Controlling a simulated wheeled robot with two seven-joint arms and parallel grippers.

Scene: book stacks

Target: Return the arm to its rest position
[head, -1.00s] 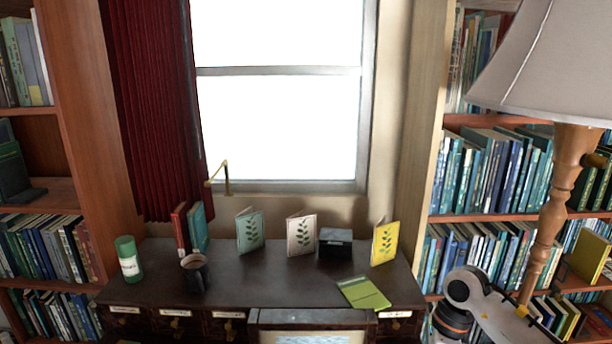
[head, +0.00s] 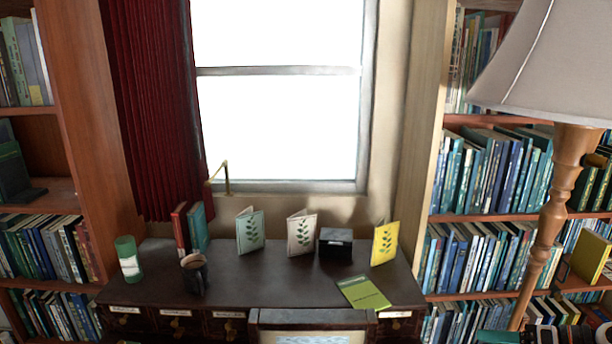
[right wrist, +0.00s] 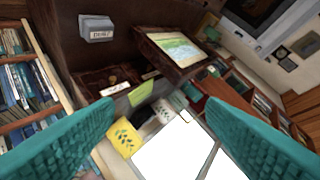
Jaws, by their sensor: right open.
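My right gripper (head: 492,338) shows only as a teal and dark sliver at the bottom right edge of the head view, low beside the lamp post. In the right wrist view its two teal fingers (right wrist: 149,108) stand wide apart with nothing between them. The gripper is clear of the desk (head: 275,271) and touches nothing that I can see. Most of the right arm is out of the head view. My left gripper is not in view.
A floor lamp (head: 548,232) stands at the right, close to my right gripper. Bookshelves flank the window.

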